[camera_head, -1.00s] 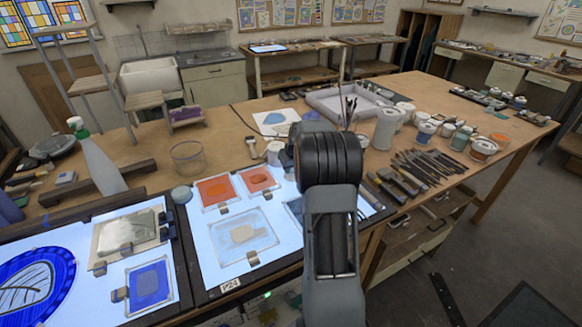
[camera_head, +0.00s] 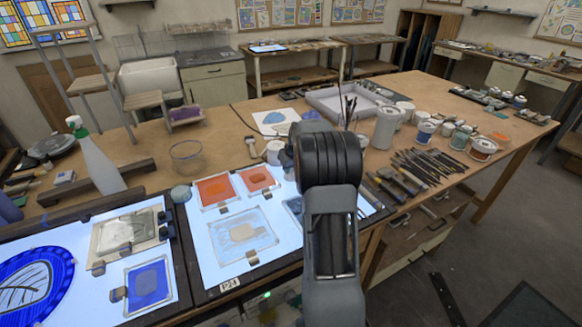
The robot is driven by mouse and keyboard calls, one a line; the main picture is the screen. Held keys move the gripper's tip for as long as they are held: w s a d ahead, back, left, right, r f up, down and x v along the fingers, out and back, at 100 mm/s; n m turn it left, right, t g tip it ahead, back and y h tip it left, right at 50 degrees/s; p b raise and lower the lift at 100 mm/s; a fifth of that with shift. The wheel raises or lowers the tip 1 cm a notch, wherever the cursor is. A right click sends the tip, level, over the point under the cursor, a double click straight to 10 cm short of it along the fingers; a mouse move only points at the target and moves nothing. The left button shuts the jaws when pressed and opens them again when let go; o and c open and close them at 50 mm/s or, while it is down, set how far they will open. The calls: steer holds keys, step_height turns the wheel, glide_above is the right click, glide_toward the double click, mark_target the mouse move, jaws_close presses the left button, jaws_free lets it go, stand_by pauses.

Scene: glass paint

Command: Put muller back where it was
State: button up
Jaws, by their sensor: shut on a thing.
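My gripper is hidden behind my own arm, which rises in the middle of the head view, so its jaws and anything in them do not show. I cannot make out the muller with certainty. A clear square plate (camera_head: 215,246) with a pale patch of paint lies on the lit white panel (camera_head: 210,277), left of my arm. A small round teal-grey thing (camera_head: 181,194) sits at the panel's back left corner; I cannot tell what it is. Another glass slab (camera_head: 130,232) with a greyish smear lies further left.
Orange glass plates (camera_head: 215,191) lie behind the clear plate. A glass bowl (camera_head: 187,157) and a spray bottle (camera_head: 97,160) stand at the left. Brushes (camera_head: 425,165), pots (camera_head: 482,148) and a white tray (camera_head: 325,101) crowd the right and back. Bare wood (camera_head: 225,140) shows behind the panel.

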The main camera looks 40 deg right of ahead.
steer(key=shift+f, duration=0.15)
steer(key=o, duration=0.9)
steer(key=d+b+v, duration=0.1)
steer(key=b+v, duration=0.1)
steer(key=v, duration=1.2)
steer(key=shift+n+y, duration=0.3)
steer(key=shift+n, duration=0.5)
steer(key=shift+s+a+f, duration=1)
steer(key=shift+s+a, duration=2.3)
steer(key=shift+a, duration=1.15)
steer(key=shift+s+a+f, duration=1)
steer(key=shift+s+a, duration=2.3)
steer(key=shift+a, duration=1.15)
steer(key=shift+s+a+f, duration=1)
steer(key=shift+s+a, duration=2.25)
steer(key=shift+a, duration=1.2)
